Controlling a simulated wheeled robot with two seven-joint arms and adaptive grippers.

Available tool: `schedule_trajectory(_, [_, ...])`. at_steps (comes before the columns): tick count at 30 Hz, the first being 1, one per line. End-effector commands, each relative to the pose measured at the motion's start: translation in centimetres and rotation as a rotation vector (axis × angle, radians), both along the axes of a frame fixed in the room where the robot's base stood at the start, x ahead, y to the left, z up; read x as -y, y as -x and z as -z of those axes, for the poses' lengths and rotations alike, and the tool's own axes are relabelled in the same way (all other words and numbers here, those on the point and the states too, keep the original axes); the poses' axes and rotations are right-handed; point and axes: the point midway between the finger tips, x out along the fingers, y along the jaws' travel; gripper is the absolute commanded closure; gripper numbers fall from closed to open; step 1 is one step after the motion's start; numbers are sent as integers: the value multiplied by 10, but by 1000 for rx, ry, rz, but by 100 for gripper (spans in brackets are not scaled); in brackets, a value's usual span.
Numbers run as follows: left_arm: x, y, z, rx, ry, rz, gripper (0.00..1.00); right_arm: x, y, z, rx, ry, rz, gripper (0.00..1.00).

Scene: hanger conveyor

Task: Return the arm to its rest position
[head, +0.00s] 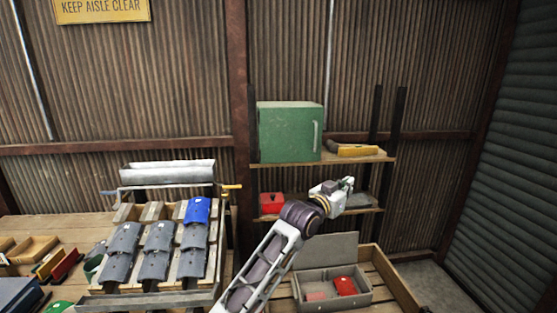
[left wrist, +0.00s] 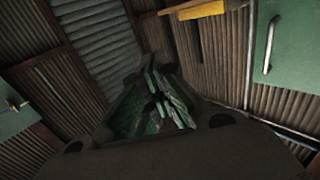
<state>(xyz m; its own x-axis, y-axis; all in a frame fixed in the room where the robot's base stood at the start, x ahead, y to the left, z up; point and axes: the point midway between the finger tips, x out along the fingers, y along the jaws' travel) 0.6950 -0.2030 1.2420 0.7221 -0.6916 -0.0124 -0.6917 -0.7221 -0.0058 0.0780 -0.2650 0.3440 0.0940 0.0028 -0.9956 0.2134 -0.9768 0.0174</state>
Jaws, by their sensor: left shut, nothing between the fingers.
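My left arm rises from the bottom middle of the head view. My left gripper (head: 347,185) is raised in front of the shelf unit, pointing up and to the right. It is shut and empty. In the left wrist view its dark fingers (left wrist: 158,98) are close together, with a corrugated wall and part of a green cabinet behind them. My right gripper is not in view.
A green cabinet (head: 286,132) stands on the upper shelf, with a red box (head: 271,203) on the lower one. A grey case (head: 312,291) with red items lies open below my gripper. A rack of grey hanging pieces (head: 122,240) and one blue piece (head: 197,210) stands left.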

Motion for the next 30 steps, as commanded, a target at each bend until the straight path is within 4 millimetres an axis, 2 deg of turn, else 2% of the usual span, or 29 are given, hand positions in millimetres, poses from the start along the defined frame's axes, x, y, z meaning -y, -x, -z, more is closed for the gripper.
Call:
schedule_trajectory(5, [0,0,1,-1,-1,-1,100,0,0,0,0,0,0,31])
schedule_trajectory(19, [-19,3,28,-56,-14,-25,100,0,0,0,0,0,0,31])
schedule_trajectory(26, [-38,8,54,-109,-29,-49,100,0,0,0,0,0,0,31])
schedule_trajectory(30, [-58,14,80,-163,-45,-75,100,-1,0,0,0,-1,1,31])
